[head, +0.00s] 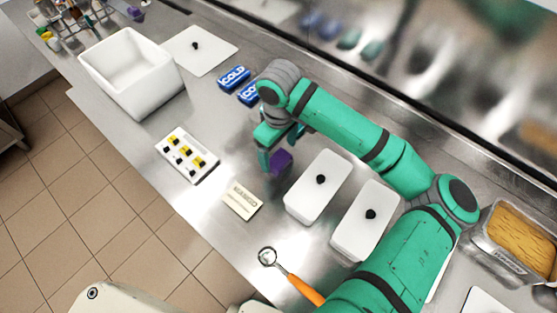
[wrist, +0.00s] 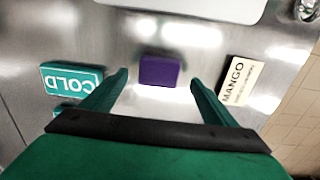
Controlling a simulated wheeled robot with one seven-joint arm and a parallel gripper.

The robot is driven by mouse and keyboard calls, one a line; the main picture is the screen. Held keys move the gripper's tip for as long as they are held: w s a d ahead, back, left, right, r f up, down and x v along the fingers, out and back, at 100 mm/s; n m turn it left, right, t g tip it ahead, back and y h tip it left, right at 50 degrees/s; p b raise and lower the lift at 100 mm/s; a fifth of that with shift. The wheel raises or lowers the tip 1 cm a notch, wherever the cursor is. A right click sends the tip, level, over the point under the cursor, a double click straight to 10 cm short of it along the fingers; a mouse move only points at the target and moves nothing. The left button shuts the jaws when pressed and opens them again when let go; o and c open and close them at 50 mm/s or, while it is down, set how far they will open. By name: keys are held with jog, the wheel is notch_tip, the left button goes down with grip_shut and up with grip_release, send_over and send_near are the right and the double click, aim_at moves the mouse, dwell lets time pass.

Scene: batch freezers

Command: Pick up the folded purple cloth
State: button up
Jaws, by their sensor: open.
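The folded purple cloth (wrist: 159,71) lies on the steel counter, a small flat-sided block in the wrist view, just beyond and between my fingertips. In the head view the cloth (head: 280,162) shows beside my gripper, partly covered by it. My gripper (wrist: 157,80) is open, with one finger toward each side of the cloth and a clear gap on both sides. It also shows in the head view (head: 272,152), reaching down to the counter. I cannot tell how high the fingertips are above the counter.
A MANGO card (head: 241,200) lies in front. White lidded tubs (head: 317,187) stand to the right. A white tray with black and yellow pieces (head: 187,155), a white bin (head: 132,72) and an orange-handled scoop (head: 304,290) are around.

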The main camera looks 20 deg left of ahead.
aim_at(279, 159)
jog(key=shift+f, duration=1.65)
jog(key=c, duration=1.1)
jog(key=shift+r, duration=0.1)
notch_tip(279, 159, up, 10)
jog(key=shift+f, duration=0.1)
